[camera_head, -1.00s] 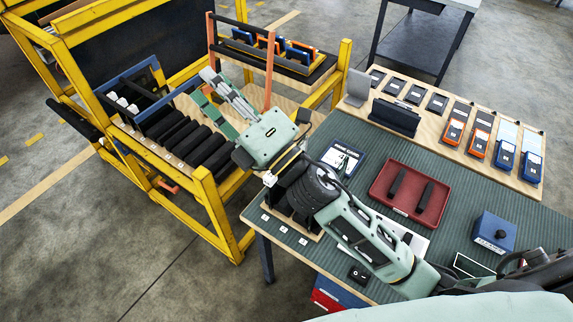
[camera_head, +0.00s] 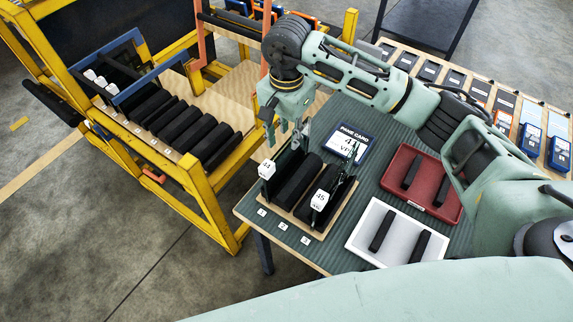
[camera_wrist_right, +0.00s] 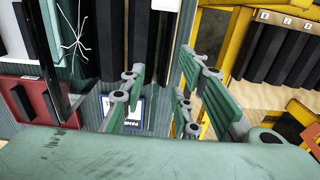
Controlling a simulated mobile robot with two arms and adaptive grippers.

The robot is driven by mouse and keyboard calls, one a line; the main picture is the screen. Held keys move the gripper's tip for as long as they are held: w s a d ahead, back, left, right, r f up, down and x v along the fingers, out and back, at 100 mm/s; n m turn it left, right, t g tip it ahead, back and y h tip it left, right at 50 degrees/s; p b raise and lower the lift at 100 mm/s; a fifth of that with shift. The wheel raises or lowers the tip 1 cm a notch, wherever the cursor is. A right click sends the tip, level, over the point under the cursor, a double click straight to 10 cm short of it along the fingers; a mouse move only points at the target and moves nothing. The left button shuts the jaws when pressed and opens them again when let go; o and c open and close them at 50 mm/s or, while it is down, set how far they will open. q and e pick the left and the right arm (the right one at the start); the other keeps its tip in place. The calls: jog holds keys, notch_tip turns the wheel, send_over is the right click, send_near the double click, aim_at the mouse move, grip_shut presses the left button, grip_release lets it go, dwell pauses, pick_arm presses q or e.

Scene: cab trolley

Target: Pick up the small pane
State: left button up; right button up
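A rack (camera_head: 300,222) on the table's near left corner holds upright dark panes among black padded dividers. One pane (camera_head: 285,160) at its left side carries a white tag marked 44. Another pane (camera_head: 345,180) at its right side carries a tag marked 45. My right gripper (camera_head: 284,138) points down over the rack's back left part, by the pane tagged 44. In the right wrist view my gripper (camera_wrist_right: 162,80) has its fingers apart. A tagged dark pane (camera_wrist_right: 183,40) stands in line with the gap; contact cannot be told. A pane with a white star-shaped crack (camera_wrist_right: 75,42) shows left of it. My left gripper is out of view.
A pane card (camera_head: 347,141) lies behind the rack. A red tray (camera_head: 436,205) and a white tray (camera_head: 360,250) with black bars are to the right. A yellow trolley (camera_head: 200,190) with a slotted black rack stands left. A board of devices (camera_head: 480,85) lies behind.

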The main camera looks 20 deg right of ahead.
aim_at(287, 154)
jog(key=shift+s+f+p, duration=0.25)
jog(key=shift+f+p, duration=0.1)
jog(key=shift+f, duration=0.3)
notch_tip(287, 154, down, 6)
jog(key=p, duration=0.3)
jog(key=shift+s+a+r, duration=0.1)
jog(key=shift+r, duration=0.15)
jog(key=shift+f, duration=0.5)
jog(key=shift+c, duration=0.9)
grip_shut()
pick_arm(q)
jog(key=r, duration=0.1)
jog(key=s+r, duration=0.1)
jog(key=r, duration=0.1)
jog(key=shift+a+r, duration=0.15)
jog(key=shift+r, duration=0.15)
